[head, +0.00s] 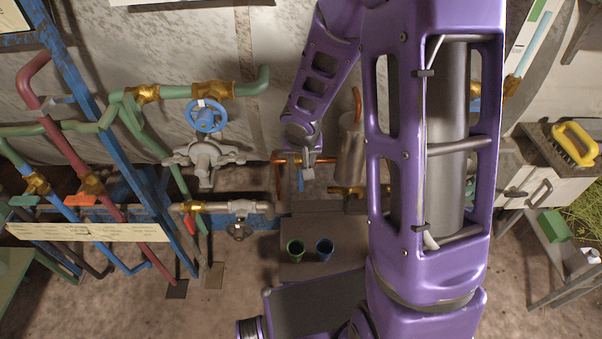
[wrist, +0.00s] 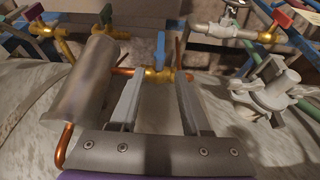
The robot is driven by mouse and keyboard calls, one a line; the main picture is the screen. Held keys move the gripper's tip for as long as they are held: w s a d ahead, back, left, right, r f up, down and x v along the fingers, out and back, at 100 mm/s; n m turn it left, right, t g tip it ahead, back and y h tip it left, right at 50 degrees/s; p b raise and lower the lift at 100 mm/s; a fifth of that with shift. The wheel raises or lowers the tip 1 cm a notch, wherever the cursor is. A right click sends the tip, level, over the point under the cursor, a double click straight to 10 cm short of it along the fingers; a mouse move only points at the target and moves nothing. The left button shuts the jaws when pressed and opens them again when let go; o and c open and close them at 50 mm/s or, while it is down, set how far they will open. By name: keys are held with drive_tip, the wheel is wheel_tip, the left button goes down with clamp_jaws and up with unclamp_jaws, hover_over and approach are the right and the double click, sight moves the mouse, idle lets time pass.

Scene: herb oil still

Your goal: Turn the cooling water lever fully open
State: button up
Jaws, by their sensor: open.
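A blue lever (wrist: 160,48) stands on a brass valve (wrist: 155,74) set in a copper pipe, in the upper middle of the wrist view. It points away from my gripper. In the head view a small blue lever (head: 300,181) shows just below the end of my arm, beside a pale tag. My gripper (wrist: 158,88) is open, its two grey fingers apart on either side of the brass valve in the picture. Nothing is held between them. I cannot tell whether either finger touches the valve. My gripper is mostly hidden in the head view, near the copper pipe (head: 288,160).
A grey metal cylinder (wrist: 87,80) stands close left of the fingers. A grey valve body (wrist: 270,98) is at the right. A blue handwheel (head: 206,116) and a red lever (head: 190,222) sit left in the head view. Two cups (head: 324,249) stand below.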

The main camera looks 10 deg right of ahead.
sight(301, 179)
drive_tip(key=b+x, duration=0.2)
drive_tip(key=x, duration=0.8)
drive_tip(key=shift+w+f, duration=0.1)
drive_tip(key=shift+f, duration=0.1)
clamp_jaws()
